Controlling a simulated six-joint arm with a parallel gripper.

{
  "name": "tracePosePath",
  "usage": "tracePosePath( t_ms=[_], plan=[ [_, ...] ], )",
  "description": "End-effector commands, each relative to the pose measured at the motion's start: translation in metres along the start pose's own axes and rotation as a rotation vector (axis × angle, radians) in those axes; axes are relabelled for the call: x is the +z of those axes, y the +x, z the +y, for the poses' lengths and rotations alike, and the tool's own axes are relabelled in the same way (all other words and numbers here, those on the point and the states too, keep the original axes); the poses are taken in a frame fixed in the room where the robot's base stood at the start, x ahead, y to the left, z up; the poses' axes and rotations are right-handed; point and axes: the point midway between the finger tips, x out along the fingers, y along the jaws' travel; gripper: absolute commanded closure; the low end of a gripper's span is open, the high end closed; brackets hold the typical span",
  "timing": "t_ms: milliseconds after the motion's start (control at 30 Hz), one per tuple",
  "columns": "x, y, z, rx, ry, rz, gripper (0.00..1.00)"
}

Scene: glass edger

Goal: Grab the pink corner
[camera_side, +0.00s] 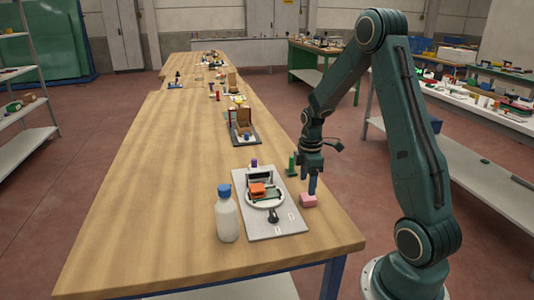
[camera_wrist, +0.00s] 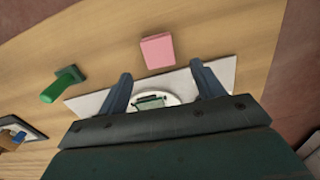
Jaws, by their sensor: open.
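The pink corner (camera_side: 308,200) is a small pink block on the wooden table, just right of the grey base plate. In the wrist view the pink corner (camera_wrist: 158,51) lies beyond my fingertips, roughly centred between them and apart from both. My gripper (camera_side: 312,186) is above the table close to the pink corner, pointing down. In the wrist view my gripper (camera_wrist: 160,75) has its two fingers spread wide with nothing between them.
The grey base plate (camera_side: 290,220) holds a white round dish with orange and green parts. A white bottle (camera_side: 227,215) stands to its left. A green piece (camera_side: 292,165) stands behind my gripper; it also shows in the wrist view (camera_wrist: 62,84). The table's left side is clear.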

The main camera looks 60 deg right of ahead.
Motion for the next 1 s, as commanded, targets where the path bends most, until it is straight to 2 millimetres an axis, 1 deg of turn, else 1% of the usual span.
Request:
tracePosePath(
  t_ms=[267,367,700,800,1000],
  plan=[
    [0.0,0.004,0.0,-0.001,0.0,0.0,0.33],
    [0.0,0.01,0.0,-0.004,0.0,-0.001,0.33],
    [0.0,0.046,0.0,-0.003,0.001,0.0,0.33],
    [0.0,0.051,0.0,-0.002,0.001,0.0,0.33],
    [0.0,0.053,0.0,-0.001,0.001,0.0,0.33]
  ],
)
